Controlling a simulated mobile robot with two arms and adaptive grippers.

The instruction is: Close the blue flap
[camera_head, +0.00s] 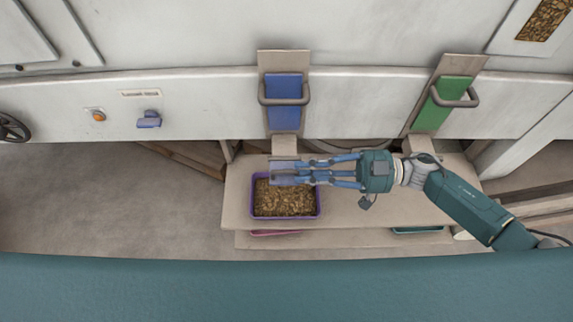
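The blue flap (284,101) is a flat panel with a grey bar handle (284,101) across it, on a beige chute on the machine's front. My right gripper (284,172) reaches in from the right below the flap, apart from the handle. Its fingers point left, over the back edge of a purple bin (319,205) filled with brown pellets. The fingertips lie close together in this view, and whether a gap is between them is unclear. I see nothing held. My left gripper is not in view.
A green flap (439,109) with a similar handle is at the right. The bin stands on a beige shelf (236,205); pink and green bins (418,230) show partly below.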

